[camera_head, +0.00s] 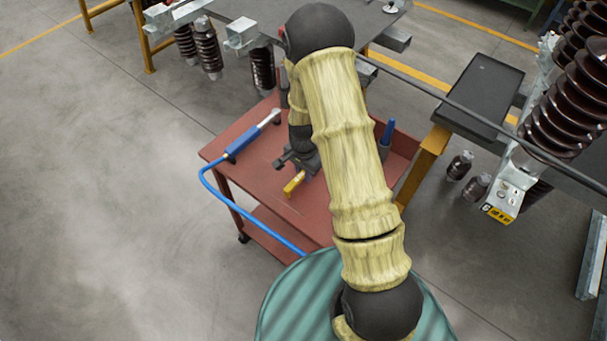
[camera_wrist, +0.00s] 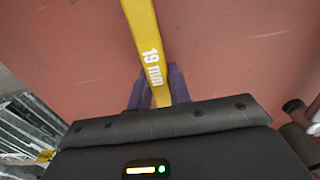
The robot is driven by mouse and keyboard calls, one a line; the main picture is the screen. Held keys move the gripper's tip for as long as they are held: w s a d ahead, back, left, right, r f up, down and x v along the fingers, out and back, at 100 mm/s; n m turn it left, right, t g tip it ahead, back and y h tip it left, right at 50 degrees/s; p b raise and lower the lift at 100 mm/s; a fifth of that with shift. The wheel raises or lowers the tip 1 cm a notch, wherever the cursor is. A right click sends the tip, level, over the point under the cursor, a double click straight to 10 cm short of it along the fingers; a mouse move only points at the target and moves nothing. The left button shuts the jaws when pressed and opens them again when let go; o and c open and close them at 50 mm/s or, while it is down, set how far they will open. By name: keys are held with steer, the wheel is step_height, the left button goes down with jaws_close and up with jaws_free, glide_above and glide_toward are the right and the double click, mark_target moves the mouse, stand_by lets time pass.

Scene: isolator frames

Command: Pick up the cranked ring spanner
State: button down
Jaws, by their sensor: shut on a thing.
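The cranked ring spanner is yellow and marked "19 mm"; its shank (camera_wrist: 148,45) runs up from between my fingers in the wrist view, and its far end is out of the picture. My gripper (camera_wrist: 158,88) is shut on this shank, with a dark finger on each side. In the head view a short yellow end of the spanner (camera_head: 293,185) shows beside my gripper (camera_head: 300,168), over the red trolley top (camera_head: 252,165). My arm hides the rest of it. I cannot tell whether the spanner touches the trolley top.
A blue-handled tool (camera_head: 243,142) with a blue hose lies on the trolley's left side. A blue item in a dark holder (camera_head: 386,138) stands right of my arm. A workbench with a black tray (camera_head: 480,90) and large ribbed insulators (camera_head: 575,90) are at the right. Open floor lies left.

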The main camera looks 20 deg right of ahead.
step_height(320, 180, up, 9)
steer(key=shift+r+b, duration=0.1)
steer(key=shift+b, duration=0.2)
stand_by(0.4)
steer(key=c, duration=1.9)
jaws_free()
steer(key=shift+c, duration=0.2)
jaws_close()
steer(key=n, duration=0.1)
steer(key=f+n, duration=0.1)
steer(key=shift+w+f+n+p, duration=0.1)
steer(key=shift+f+n+p, duration=0.15)
steer(key=shift+n+p, duration=0.1)
step_height(320, 180, down, 3)
steer(key=n, duration=0.2)
steer(key=n+p, duration=0.1)
steer(key=n, duration=0.1)
steer(key=shift+w+r+n, duration=0.1)
steer(key=shift+r+n, duration=0.1)
steer(key=shift+n, duration=0.15)
steer(key=f+n, duration=0.2)
steer(key=n, duration=0.1)
